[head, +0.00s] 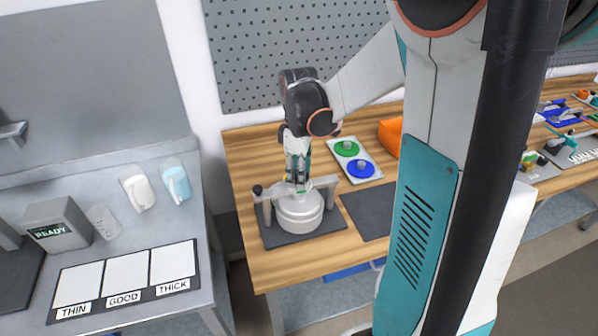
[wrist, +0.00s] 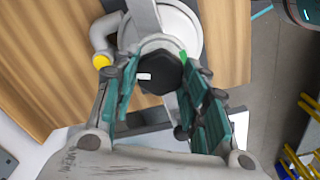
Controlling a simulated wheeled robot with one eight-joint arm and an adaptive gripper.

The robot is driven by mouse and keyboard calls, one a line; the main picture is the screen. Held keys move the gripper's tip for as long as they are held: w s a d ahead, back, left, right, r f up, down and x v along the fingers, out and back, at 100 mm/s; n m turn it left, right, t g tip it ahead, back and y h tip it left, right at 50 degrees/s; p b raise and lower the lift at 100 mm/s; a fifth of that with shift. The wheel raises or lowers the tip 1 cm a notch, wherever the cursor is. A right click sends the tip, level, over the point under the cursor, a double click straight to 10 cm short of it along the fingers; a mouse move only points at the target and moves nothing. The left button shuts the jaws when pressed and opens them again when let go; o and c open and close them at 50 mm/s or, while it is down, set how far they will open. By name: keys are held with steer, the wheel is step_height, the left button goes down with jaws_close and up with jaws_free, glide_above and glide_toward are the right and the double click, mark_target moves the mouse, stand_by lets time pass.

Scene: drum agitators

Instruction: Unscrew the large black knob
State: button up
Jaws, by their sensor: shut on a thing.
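The large black knob (wrist: 158,74) is a dark faceted cap with a small white mark, seen end-on in the wrist view. My gripper (head: 298,183) reaches down over the middle of a silver drum (head: 300,217). Its teal fingers stand on both sides of the knob in the wrist view and are shut on it. In the head view the fingers hide the knob. A grey crossbar frame (head: 331,191) spans the drum, with a small dark knob (head: 257,190) at its left end. The drum sits on a dark base plate (head: 272,238).
A white panel (head: 372,172) with green and blue discs lies behind the drum, and an orange bin (head: 389,138) is beside it. A dark mat (head: 368,212) to the drum's right is bare. The left bench holds cups, a READY box (head: 55,225) and a labelled card board (head: 128,274).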

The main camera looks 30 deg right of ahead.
steer(key=shift+s+f+n, duration=0.1)
steer(key=shift+n, duration=1)
steer(key=o, duration=1.1)
steer(key=shift+c, duration=0.2)
step_height(320, 180, up, 12)
